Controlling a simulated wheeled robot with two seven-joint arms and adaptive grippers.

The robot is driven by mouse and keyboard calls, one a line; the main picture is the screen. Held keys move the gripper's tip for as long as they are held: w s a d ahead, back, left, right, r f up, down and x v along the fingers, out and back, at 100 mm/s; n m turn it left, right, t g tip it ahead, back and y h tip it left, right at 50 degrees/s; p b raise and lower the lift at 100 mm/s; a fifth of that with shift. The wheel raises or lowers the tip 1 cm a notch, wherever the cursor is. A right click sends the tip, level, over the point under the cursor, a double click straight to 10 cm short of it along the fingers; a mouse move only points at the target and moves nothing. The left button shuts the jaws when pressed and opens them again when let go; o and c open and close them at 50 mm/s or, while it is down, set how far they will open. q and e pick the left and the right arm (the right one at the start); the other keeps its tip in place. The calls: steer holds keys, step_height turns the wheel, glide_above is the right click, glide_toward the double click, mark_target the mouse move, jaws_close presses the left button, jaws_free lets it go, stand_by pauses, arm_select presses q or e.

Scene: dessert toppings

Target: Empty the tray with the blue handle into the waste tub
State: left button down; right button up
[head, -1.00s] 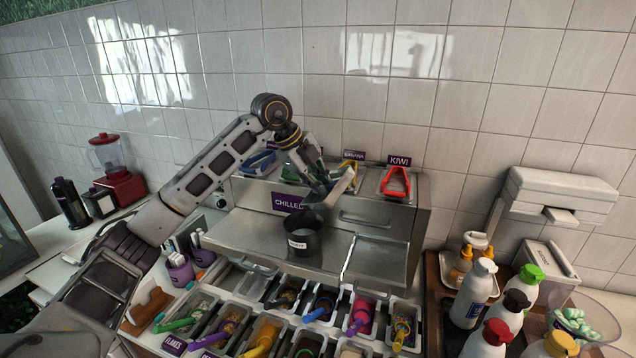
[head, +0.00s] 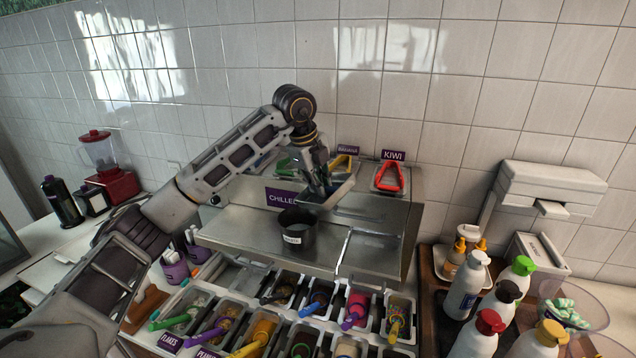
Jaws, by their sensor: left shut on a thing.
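My left gripper (head: 320,186) is shut on a grey metal tray (head: 338,196) above the steel counter. The tray is tilted, its lower end near and just above the waste tub's right side. Its handle is hidden by the fingers, so I cannot tell its colour. The black waste tub (head: 297,236), with a white label, stands upright on the counter. Some blue (head: 264,158) shows partly behind my left arm at the chilled unit's left; it looks like a handle. My right gripper is not in view.
The chilled unit also holds green (head: 285,164), yellow (head: 341,162) and red (head: 388,177) handles, the red under a KIWI sign. Topping bins with coloured scoops fill the front. Bottles (head: 466,287) stand at right. The counter right of the tub is clear.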

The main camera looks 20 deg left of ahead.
arm_select(q)
steer(key=shift+w+d+f+y, duration=0.1)
steer(key=shift+d+f+y, duration=0.15)
steer(key=shift+y, duration=0.15)
steer(key=shift+d+f+g+y, duration=0.3)
steer(key=shift+f+y, duration=0.25)
steer(key=shift+y, duration=0.25)
steer(key=shift+w+d+f+y, duration=0.1)
steer(key=shift+d+f+y, duration=0.05)
steer(key=shift+f+y, duration=0.4)
steer(key=shift+f+m+y, duration=0.1)
steer(key=shift+m+y, duration=0.2)
steer(key=shift+y, duration=0.05)
steer(key=shift+d+g, duration=0.1)
steer(key=shift+g, duration=0.2)
steer(key=shift+r+y, duration=0.45)
steer(key=shift+y, duration=0.25)
